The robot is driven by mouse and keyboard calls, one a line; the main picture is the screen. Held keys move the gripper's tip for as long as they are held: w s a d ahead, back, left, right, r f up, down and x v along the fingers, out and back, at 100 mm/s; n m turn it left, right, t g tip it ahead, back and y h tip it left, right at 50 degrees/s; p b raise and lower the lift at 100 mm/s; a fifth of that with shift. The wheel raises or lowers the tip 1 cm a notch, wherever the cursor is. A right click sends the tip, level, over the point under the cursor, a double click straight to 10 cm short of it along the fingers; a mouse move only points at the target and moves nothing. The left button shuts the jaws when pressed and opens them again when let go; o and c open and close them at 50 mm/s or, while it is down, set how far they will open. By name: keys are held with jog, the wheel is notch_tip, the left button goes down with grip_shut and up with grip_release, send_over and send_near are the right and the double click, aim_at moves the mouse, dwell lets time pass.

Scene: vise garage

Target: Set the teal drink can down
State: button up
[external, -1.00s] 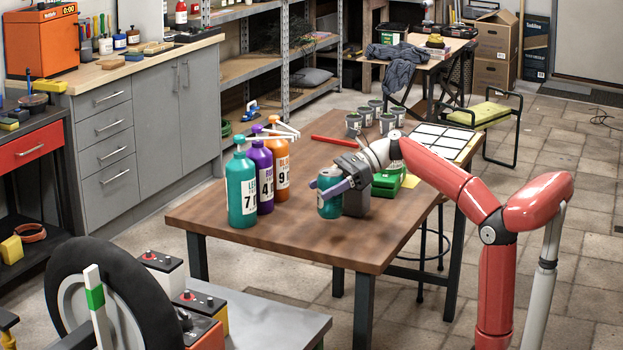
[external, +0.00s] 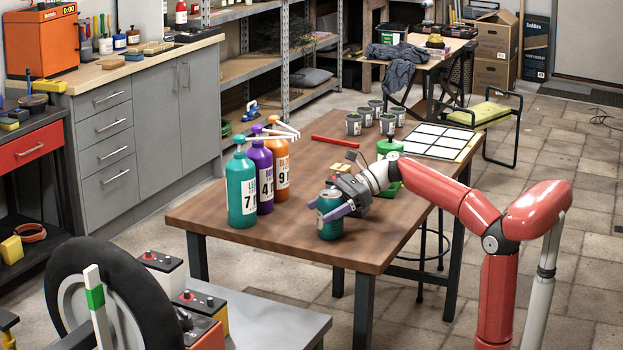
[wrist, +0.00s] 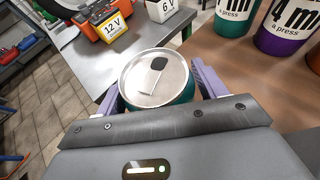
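The teal drink can (external: 330,224) is upright at the front part of the wooden table (external: 230,255). Its base is at or very near the tabletop; I cannot tell if it touches. My gripper (external: 326,209) has its purple fingers on either side of the can's upper part and is shut on it. In the wrist view, the can's silver lid (wrist: 154,77) with a dark opening shows between the two fingers. The lower part of the can is hidden there.
Teal (external: 241,190), purple (external: 262,180) and orange (external: 280,165) pump bottles stand left of the can. A red bar (external: 335,142), several small grey pots (external: 354,124), a green object (external: 390,148) and a white-squared panel (external: 432,140) lie farther back. The table's right front is clear.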

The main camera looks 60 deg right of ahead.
jog(key=shift+o, duration=0.6)
jog(key=shift+d+r, duration=0.1)
jog(key=shift+r, duration=0.15)
jog(key=p+v, duration=0.2)
jog(key=v, duration=0.9)
jog(key=shift+s+d+p, duration=0.25)
jog(key=shift+d+p, duration=0.05)
jog(key=shift+r, duration=0.1)
